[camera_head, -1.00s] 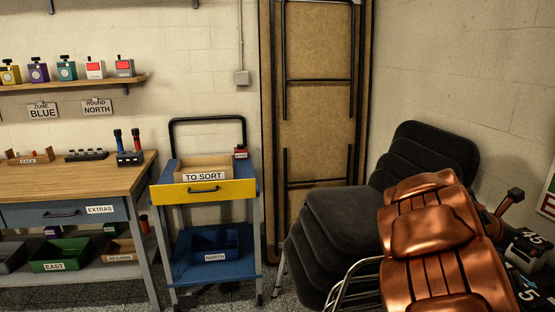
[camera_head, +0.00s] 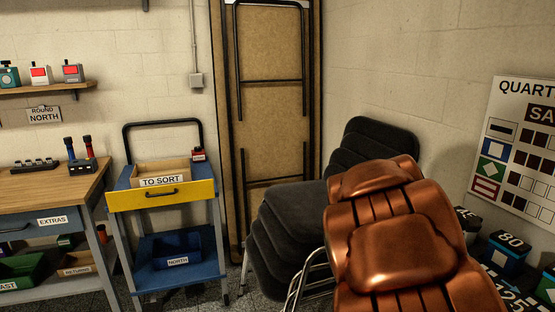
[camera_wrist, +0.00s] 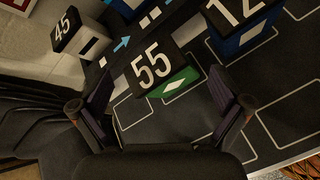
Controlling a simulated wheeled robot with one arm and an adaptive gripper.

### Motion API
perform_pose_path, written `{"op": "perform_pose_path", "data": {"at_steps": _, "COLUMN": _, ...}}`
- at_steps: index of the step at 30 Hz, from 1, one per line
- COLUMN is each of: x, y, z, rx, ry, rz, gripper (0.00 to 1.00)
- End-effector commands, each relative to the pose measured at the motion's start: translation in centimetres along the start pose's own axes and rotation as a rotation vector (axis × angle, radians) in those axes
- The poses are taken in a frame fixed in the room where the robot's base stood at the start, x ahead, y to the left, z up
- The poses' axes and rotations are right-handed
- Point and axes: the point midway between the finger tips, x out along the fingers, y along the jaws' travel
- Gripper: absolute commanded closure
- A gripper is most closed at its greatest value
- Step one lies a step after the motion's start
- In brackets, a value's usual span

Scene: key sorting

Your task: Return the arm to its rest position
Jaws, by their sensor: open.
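My gripper (camera_wrist: 165,115) shows in the wrist view with its two dark fingers spread apart and nothing between them. Beyond the fingers, a black-topped block marked 55 (camera_wrist: 153,70) with a green side and white diamond stands on a dark mat (camera_wrist: 210,95) with white outlines. It looks apart from the fingers. In the head view my copper-coloured arm fills the lower right, and the gripper itself is hidden.
Stacked dark chairs (camera_head: 290,215) stand left of my arm. A cart with a yellow drawer (camera_head: 200,190) and a workbench (camera_head: 50,190) are further left. Blocks marked 45 (camera_wrist: 65,25) and 80 (camera_head: 508,250) stand near the mat. A chart (camera_head: 510,150) hangs on the right wall.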

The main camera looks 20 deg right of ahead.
Motion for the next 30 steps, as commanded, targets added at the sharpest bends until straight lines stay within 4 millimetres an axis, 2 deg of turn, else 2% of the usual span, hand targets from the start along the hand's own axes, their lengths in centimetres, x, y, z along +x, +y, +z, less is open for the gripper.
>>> {"op": "perform_pose_path", "data": {"at_steps": 5, "x": -4.2, "y": -7.5, "z": -3.5, "rx": 0.292, "ry": 0.135, "rz": -0.16, "gripper": 0.0}}
{"op": "perform_pose_path", "data": {"at_steps": 9, "x": -8.2, "y": -14.5, "z": -6.9, "rx": 0.487, "ry": 0.228, "rz": -0.343, "gripper": 0.0}}
{"op": "perform_pose_path", "data": {"at_steps": 15, "x": -13.9, "y": -23.5, "z": -10.5, "rx": 0.65, "ry": 0.289, "rz": -0.604, "gripper": 0.0}}
{"op": "perform_pose_path", "data": {"at_steps": 18, "x": -16.3, "y": -26.8, "z": -11.5, "rx": 0.69, "ry": 0.299, "rz": -0.703, "gripper": 0.0}}
{"op": "perform_pose_path", "data": {"at_steps": 26, "x": -21.4, "y": -34.2, "z": -12.3, "rx": 0.726, "ry": 0.273, "rz": -0.91, "gripper": 0.0}}
{"op": "perform_pose_path", "data": {"at_steps": 30, "x": -23.0, "y": -33.2, "z": -10.7, "rx": 0.738, "ry": 0.275, "rz": -0.913, "gripper": 0.0}}
